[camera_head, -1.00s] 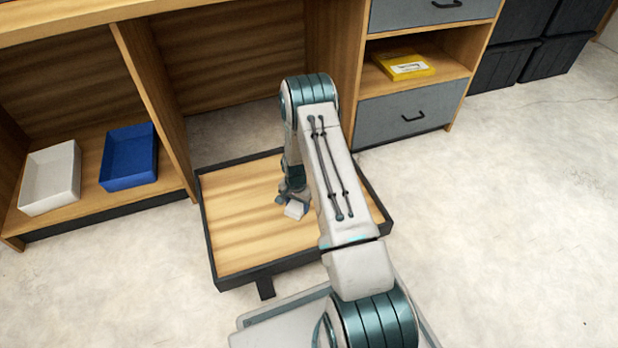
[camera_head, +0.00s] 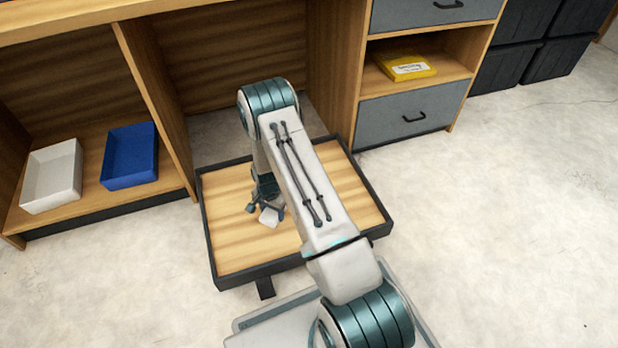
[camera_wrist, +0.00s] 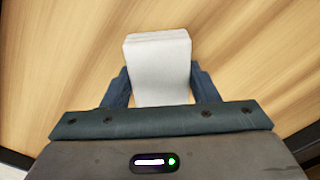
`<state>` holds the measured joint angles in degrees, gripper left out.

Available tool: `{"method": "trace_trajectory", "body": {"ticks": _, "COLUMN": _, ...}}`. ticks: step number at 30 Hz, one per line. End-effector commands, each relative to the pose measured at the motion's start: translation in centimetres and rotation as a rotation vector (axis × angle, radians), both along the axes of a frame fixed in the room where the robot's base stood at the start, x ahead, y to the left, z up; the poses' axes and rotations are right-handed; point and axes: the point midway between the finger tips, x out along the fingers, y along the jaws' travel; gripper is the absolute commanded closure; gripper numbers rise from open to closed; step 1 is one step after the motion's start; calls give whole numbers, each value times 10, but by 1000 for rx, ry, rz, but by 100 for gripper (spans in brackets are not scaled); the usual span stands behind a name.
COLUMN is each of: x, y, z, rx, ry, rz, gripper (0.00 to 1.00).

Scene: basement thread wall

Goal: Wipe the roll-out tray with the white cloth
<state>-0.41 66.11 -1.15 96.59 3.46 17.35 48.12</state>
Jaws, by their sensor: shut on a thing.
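The roll-out tray (camera_head: 235,245) has a wooden bed and a dark rim, and it sits out on the floor in front of the shelving. My gripper (camera_head: 265,210) is over the left-middle part of the tray. It is shut on the white cloth (camera_head: 269,217), which looks like a small folded block. In the wrist view the cloth (camera_wrist: 160,65) stands out between the two fingers of my gripper (camera_wrist: 160,90), with the wood grain of the tray (camera_wrist: 60,50) behind it. I cannot tell whether the cloth touches the wood. My arm hides part of the tray's right side.
A white bin (camera_head: 52,176) and a blue bin (camera_head: 130,156) stand on the low shelf at left. A yellow box (camera_head: 406,66) lies on a shelf above a grey drawer (camera_head: 405,115). Dark crates (camera_head: 507,65) stand at back right. The floor (camera_head: 510,240) at right is clear.

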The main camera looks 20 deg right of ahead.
Motion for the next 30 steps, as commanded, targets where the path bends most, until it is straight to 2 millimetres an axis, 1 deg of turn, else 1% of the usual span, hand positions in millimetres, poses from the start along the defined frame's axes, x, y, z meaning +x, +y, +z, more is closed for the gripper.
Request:
{"method": "trace_trajectory", "body": {"ticks": 5, "x": 0, "y": 12, "z": 0, "rx": 0, "ry": 0, "rz": -8, "gripper": 67}}
{"method": "trace_trajectory", "body": {"ticks": 6, "x": 1, "y": 11, "z": 6, "rx": 1, "ry": -1, "rz": -11, "gripper": 67}}
{"method": "trace_trajectory", "body": {"ticks": 7, "x": 0, "y": 10, "z": 8, "rx": 0, "ry": 0, "rz": -11, "gripper": 67}}
{"method": "trace_trajectory", "body": {"ticks": 9, "x": 1, "y": 10, "z": 26, "rx": 1, "ry": -3, "rz": -11, "gripper": 67}}
{"method": "trace_trajectory", "body": {"ticks": 11, "x": 1, "y": 10, "z": 29, "rx": 1, "ry": -1, "rz": -11, "gripper": 67}}
{"method": "trace_trajectory", "body": {"ticks": 24, "x": 0, "y": 9, "z": 69, "rx": 1, "ry": -1, "rz": -12, "gripper": 67}}
{"method": "trace_trajectory", "body": {"ticks": 30, "x": 0, "y": 8, "z": 79, "rx": 1, "ry": -1, "rz": -14, "gripper": 67}}
